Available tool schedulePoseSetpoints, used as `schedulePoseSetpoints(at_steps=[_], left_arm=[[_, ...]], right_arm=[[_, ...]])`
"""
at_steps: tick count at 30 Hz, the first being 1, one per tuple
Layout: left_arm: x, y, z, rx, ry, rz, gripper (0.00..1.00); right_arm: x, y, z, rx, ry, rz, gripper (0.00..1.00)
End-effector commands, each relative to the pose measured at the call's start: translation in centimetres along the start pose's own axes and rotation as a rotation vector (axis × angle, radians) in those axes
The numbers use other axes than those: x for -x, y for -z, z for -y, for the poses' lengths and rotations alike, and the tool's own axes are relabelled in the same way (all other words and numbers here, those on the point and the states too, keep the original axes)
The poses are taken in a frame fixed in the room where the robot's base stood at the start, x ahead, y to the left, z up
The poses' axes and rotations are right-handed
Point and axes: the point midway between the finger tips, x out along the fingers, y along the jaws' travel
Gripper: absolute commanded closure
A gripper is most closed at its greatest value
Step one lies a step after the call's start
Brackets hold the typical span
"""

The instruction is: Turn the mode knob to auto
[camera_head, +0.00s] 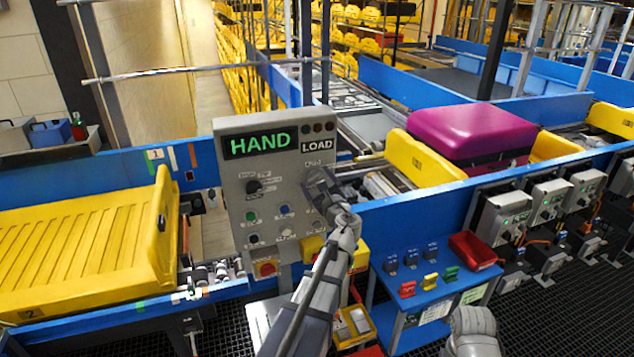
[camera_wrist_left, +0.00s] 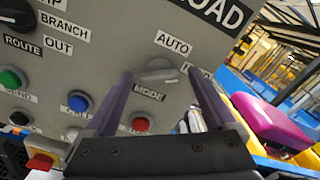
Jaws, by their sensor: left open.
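The grey control panel (camera_head: 232,185) stands in the middle of the head view, its lit display (camera_head: 260,142) reading HAND. In the left wrist view the grey mode knob (camera_wrist_left: 159,71) sits between the AUTO label (camera_wrist_left: 173,42) and the MODE label (camera_wrist_left: 149,93). Another label right of the knob is mostly hidden by a finger. My left gripper (camera_head: 322,182) is at the panel's right side and covers the knob in the head view. Its fingers are open, one on each side of the knob; I cannot tell whether they touch it.
A red button (camera_wrist_left: 140,123) and a blue button (camera_wrist_left: 78,102) sit below the knob, close to the fingers. A route knob (camera_head: 254,187) is on the panel's left. A yellow tray (camera_head: 85,255) lies left; a magenta case (camera_head: 465,130) is on the conveyor right.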

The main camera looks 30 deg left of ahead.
Motion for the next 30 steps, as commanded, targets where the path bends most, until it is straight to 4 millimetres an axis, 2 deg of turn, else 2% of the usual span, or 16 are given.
schedulePoseSetpoints(at_steps=[2,23,30], left_arm=[[0.01,0.00,0.00,0.000,0.000,0.000,0.16],[0.02,0.01,0.01,0.000,0.000,0.000,0.94],[0.02,0.01,0.01,0.022,0.000,0.000,0.96]], right_arm=[[0.00,0.00,0.00,0.000,0.000,0.000,0.50],[0.00,0.00,0.00,0.000,0.000,0.000,0.50],[0.00,0.00,0.00,0.000,0.000,0.000,0.50]])
